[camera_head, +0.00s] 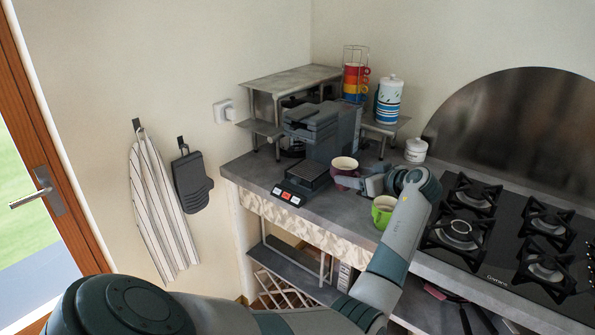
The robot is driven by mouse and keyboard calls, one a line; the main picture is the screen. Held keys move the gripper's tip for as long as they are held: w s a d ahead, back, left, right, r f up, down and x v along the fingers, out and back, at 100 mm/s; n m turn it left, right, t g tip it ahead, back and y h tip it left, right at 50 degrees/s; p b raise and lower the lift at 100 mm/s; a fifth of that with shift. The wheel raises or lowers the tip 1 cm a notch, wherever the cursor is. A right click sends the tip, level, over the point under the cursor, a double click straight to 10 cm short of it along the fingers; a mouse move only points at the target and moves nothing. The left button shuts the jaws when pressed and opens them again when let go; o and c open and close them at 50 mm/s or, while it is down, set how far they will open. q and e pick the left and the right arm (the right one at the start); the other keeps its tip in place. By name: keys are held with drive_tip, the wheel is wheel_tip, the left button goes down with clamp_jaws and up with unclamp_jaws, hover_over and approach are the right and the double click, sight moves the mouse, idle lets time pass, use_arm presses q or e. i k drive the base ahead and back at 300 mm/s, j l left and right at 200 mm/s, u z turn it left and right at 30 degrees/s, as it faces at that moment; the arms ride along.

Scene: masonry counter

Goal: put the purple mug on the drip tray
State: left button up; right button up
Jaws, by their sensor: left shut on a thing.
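The purple mug (342,180) with a cream inside is upright in the middle of the counter, just right of the coffee machine. My left gripper (358,184) reaches it from the right and is shut on it. I cannot tell whether the mug's base touches the counter. The drip tray (307,173) is the dark flat piece at the front foot of the coffee machine (327,130). It looks empty, and the mug is close beside its right side. My right gripper is out of view.
A green mug (382,213) stands by my left forearm. A gas hob (500,235) fills the right side. A white lidded pot (416,150) stands behind my wrist. A shelf (290,78), stacked cups (355,82) and a striped jar (389,100) are at the back.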

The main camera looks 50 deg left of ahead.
sight(311, 170)
drive_tip(key=k+j, duration=0.15)
drive_tip(key=j, duration=0.75)
drive_tip(key=i+j+z, duration=0.1)
drive_tip(key=j, duration=0.65)
